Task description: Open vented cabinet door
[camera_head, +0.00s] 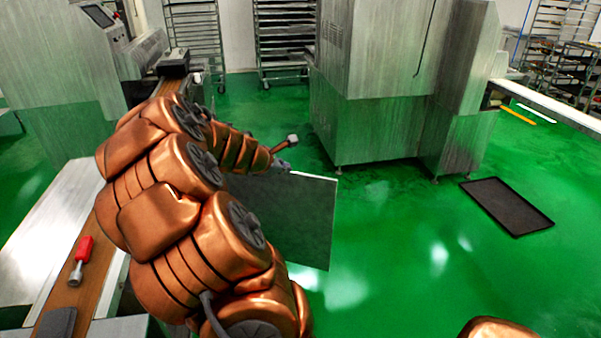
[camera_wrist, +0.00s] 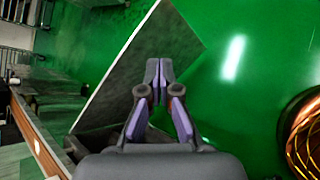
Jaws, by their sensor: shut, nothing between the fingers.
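The cabinet door (camera_head: 305,215) is a flat grey panel standing out from the machine's side over the green floor, swung open. No vents can be made out on it. In the wrist view the door (camera_wrist: 125,85) slants behind the fingers, with a dark gap near its lower end by the machine. My gripper (camera_head: 284,167) is at the door's top edge in the head view, partly hidden by my arm. In the wrist view my gripper (camera_wrist: 158,72) has its fingertips together with nothing between them, in front of the door. I cannot tell whether it touches the door.
A conveyor (camera_head: 70,235) with a red-handled tool (camera_head: 80,258) runs along the left. A large steel machine (camera_head: 375,90) stands beyond the door. A dark tray (camera_head: 507,205) lies on the floor at right. Racks (camera_head: 285,40) stand at the back.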

